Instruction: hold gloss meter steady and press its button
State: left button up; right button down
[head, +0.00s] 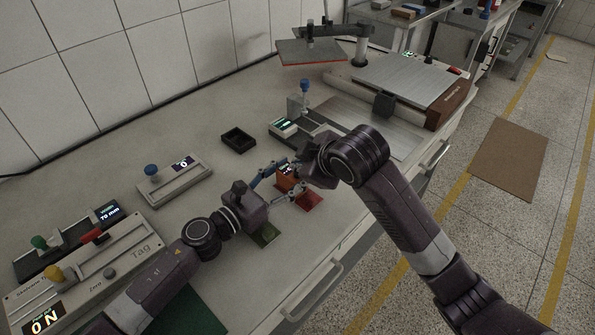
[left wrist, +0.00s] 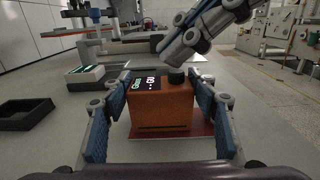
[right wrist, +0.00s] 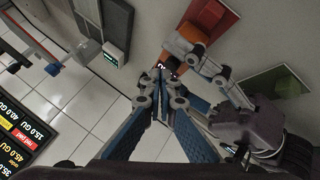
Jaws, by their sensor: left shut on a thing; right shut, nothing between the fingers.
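The gloss meter (head: 287,179) is a small orange box. My right gripper (right wrist: 161,70) is shut and empty. In the left wrist view its fingers come down from the upper right, close above the button. I cannot tell whether they touch it.
A green plate (head: 265,236) lies beside my left gripper. A black open tray (head: 238,139) and a grey device with a blue knob (head: 178,182) stand to the left. Larger instruments (head: 410,78) stand at the back right. The table's front edge with drawer handles (head: 312,288) is near.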

jog(key=shift+f, duration=0.55)
dwell(0.6)
jog(key=shift+r, duration=1)
jog(key=shift+r, duration=2.5)
pick_arm(q)
jog(key=o, duration=1.3)
jog(key=shift+o, duration=0.9)
